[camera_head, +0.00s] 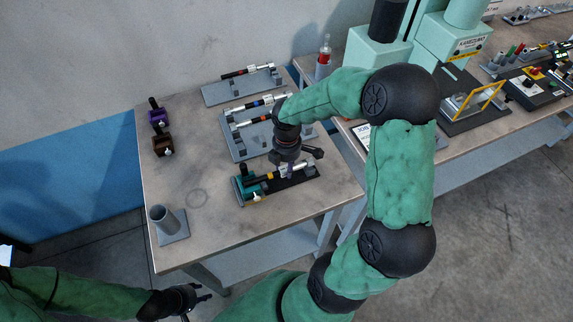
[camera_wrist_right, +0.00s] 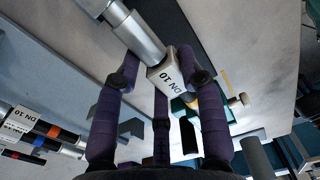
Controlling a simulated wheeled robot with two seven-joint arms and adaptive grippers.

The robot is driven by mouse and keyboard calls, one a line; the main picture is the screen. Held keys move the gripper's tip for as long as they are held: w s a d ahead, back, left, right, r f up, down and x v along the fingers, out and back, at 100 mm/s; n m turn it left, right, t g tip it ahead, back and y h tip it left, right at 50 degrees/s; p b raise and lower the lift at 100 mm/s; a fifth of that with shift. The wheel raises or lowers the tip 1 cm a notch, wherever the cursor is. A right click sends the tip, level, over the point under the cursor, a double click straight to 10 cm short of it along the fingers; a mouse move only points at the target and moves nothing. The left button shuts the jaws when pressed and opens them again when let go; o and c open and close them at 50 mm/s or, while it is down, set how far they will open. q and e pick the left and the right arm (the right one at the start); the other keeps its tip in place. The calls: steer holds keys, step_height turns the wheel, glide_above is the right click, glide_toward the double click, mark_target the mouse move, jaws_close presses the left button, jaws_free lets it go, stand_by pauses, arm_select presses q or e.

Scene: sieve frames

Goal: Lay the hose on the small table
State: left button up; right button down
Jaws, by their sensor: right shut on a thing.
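My right gripper (camera_head: 287,170) is over the small table (camera_head: 215,215) at its front right part. Its purple fingers (camera_wrist_right: 158,85) are shut on a hose with a silver end fitting (camera_wrist_right: 142,35) and a white label reading DN 10. In the head view the held hose (camera_head: 262,177) is a dark tube with silver ends, at a teal and black fixture (camera_head: 243,190); contact with the fixture is unclear. My left gripper (camera_head: 200,298) is low at the front left, off the table, with its fingers apart and empty.
More hoses lie on grey racks (camera_head: 233,145) behind. A purple block (camera_head: 158,118), a brown block (camera_head: 162,145) and a grey upright tube (camera_head: 168,222) stand at the left. A bottle (camera_head: 323,60) and green machines (camera_head: 380,62) stand on the bench behind. The table's front middle is clear.

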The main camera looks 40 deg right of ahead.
steer(key=shift+f+b, duration=0.35)
steer(key=shift+f, duration=0.2)
stand_by(0.7)
steer(key=shift+w+a, duration=0.15)
steer(key=shift+a, duration=0.3)
stand_by(0.7)
steer(key=c, duration=0.7)
jaws_free()
step_height(320, 180, up, 12)
steer(key=shift+r, duration=0.1)
